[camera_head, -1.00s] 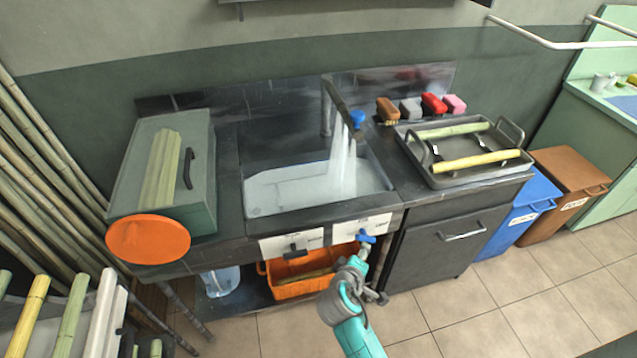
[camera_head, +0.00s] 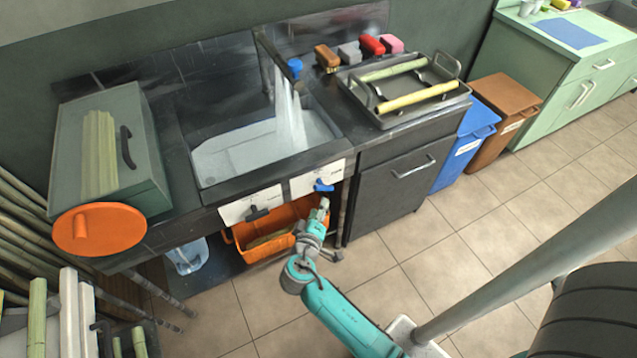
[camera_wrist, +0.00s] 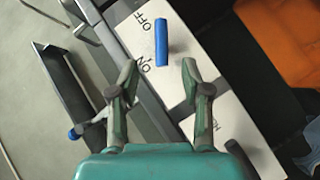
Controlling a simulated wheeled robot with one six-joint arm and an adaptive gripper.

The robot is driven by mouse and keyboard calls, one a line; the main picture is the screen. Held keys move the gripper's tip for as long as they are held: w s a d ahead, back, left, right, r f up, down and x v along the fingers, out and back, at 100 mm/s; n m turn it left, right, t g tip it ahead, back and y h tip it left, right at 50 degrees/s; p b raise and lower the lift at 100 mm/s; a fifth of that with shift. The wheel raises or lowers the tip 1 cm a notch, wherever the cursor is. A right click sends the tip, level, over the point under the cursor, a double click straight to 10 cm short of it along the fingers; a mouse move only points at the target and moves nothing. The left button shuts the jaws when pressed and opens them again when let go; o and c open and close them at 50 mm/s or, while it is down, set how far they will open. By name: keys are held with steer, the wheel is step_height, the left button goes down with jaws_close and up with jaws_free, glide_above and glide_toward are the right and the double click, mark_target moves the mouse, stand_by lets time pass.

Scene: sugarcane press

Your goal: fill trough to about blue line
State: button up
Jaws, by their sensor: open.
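The trough (camera_head: 327,139) is the basin in the dark counter. Water (camera_head: 291,115) pours into it from the blue-tipped tap (camera_head: 296,68), and pale, shallow-looking water covers its floor. I cannot make out a blue line on its walls. A blue lever (camera_head: 324,186) sits on the white front panel (camera_head: 318,173); in the wrist view the blue lever (camera_wrist: 161,43) lies beside the printed words OFF and ON. My gripper (camera_wrist: 160,76) is open and empty, its fingers straddling the lever's line with the lever just beyond the tips. A dark second lever (camera_head: 257,213) is to the left.
A green box (camera_head: 145,155) and an orange disc (camera_head: 115,238) sit left of the trough. A tray (camera_head: 440,104) with cane pieces and several brushes (camera_head: 349,52) are at right. An orange bin (camera_head: 238,240) stands below the panel. The tiled floor (camera_head: 400,240) at right is clear.

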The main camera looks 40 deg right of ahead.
mark_target(324, 189)
steer(key=shift+m+t, duration=0.3)
steer(key=x, duration=1)
steer(key=shift+w+d+f, duration=0.1)
steer(key=shift+w+f, duration=0.1)
steer(key=shift+w, duration=0.05)
steer(key=shift+h, duration=0.3)
jaws_close()
